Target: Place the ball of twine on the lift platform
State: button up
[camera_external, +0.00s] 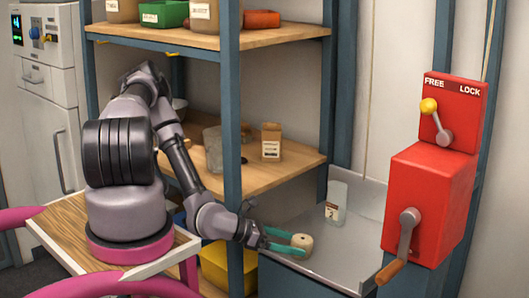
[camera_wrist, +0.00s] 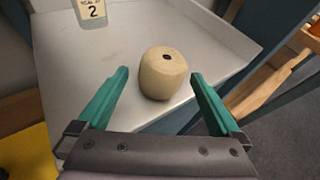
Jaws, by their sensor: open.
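The ball of twine (camera_external: 302,243) is a small beige roll with a dark hole in its top. It stands upright on the grey lift platform (camera_external: 337,268), near its front left part. In the wrist view the ball of twine (camera_wrist: 163,74) sits between and slightly beyond the tips of my gripper (camera_wrist: 160,77), with gaps on both sides. My gripper also shows in the external view (camera_external: 288,241); its two green fingers are open and reach low over the platform from the left. A bottle (camera_external: 336,201) labelled 2 stands farther back on the platform.
A red winch box (camera_external: 428,200) with a crank and a FREE/LOCK lever (camera_external: 430,107) is right of the platform. Shelves (camera_external: 290,168) hold several containers. A yellow bin (camera_external: 222,264) is below.

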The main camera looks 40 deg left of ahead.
jog(key=v, duration=0.8)
jog(key=shift+s+a+r, duration=0.15)
jog(key=shift+s+r, duration=0.05)
jog(key=shift+s, duration=0.1)
